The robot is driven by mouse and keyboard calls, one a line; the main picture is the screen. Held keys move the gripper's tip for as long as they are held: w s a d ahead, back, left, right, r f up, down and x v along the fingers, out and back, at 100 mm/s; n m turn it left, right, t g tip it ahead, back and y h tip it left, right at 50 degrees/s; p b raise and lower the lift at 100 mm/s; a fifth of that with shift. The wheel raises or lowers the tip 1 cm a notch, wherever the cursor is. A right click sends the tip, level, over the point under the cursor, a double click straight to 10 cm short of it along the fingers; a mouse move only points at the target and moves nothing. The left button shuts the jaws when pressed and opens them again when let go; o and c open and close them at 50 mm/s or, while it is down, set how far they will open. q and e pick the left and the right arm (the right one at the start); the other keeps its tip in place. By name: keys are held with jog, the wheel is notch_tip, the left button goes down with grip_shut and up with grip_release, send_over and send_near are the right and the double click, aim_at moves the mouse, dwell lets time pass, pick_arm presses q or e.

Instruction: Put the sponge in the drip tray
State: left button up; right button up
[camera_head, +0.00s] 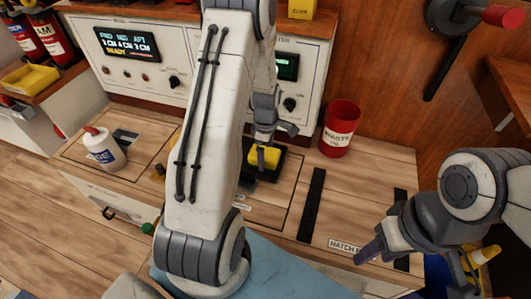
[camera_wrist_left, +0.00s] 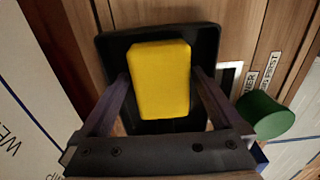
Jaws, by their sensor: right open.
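The yellow sponge (camera_head: 264,157) is over or in the black drip tray (camera_head: 268,173) on the bench. In the left wrist view the sponge (camera_wrist_left: 160,80) lies within the outline of the tray (camera_wrist_left: 207,42). Whether it rests on the tray floor is unclear. My left gripper (camera_head: 268,144) is above the tray, pointing down. In the left wrist view its fingertips (camera_wrist_left: 159,76) are on either side of the sponge, close to its edges. Whether they touch it cannot be told. My right gripper (camera_head: 375,254) is open and empty, off at the right.
A red waste bin (camera_head: 340,130) stands right of the tray. A white bottle with a red cap (camera_head: 103,149) stands at the left. A green knob (camera_wrist_left: 267,115) is close to the tray's right in the left wrist view. Instrument panels (camera_head: 130,60) stand behind the bench.

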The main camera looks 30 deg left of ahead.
aim_at(266, 153)
pick_arm(q)
notch_tip(266, 153, up, 12)
jog(key=p, duration=0.5)
jog(key=s+d+r+m, duration=0.2)
jog(key=d+r+m, duration=0.45)
jog(key=d, duration=0.45)
jog(key=s+d+r+m, duration=0.3)
jog(key=s+d+m, duration=0.4)
jog(key=s+m, duration=0.3)
jog(key=s+d+r+m+h, duration=0.1)
jog(key=s+d+r+m, duration=0.2)
jog(key=s+d+m, duration=0.5)
jog(key=s+m, duration=0.2)
jog(key=m, duration=0.2)
jog(key=shift+r, duration=0.2)
notch_tip(266, 153, up, 28)
jog(key=p, duration=2.8)
jog(key=shift+r, duration=0.15)
